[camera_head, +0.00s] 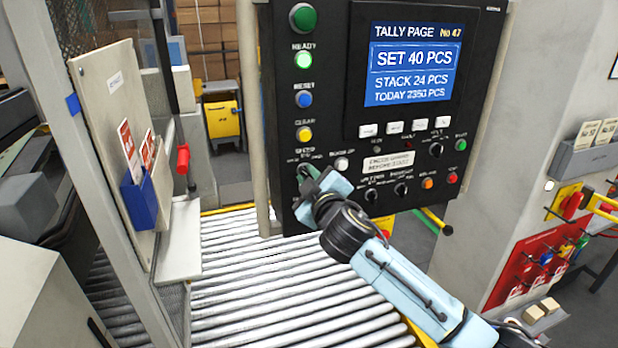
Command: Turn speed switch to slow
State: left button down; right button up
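The black control panel (333,75) hangs upright in the middle of the view. A small label that seems to read SPEED (305,150) sits at its lower left, below the yellow button. My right gripper (308,178) is at the panel just under that label, its arm coming in from the lower right. The gripper covers the spot below the label, so the speed switch and its setting are hidden. A bit of green shows at the fingertips. I cannot tell whether the fingers are open or shut, or touch the switch. My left gripper is not in view.
A white button (341,164) sits close right of the gripper, with several black knobs further right. A roller conveyor (250,265) runs below the panel. A board with a blue holder (140,200) stands left. A red lockout board (530,262) hangs right.

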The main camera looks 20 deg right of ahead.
jog(key=shift+o, duration=1.3)
jog(key=s+b, duration=0.1)
jog(key=s, duration=1.2)
jog(key=shift+s+d, duration=0.2)
jog(key=shift+d, duration=0.05)
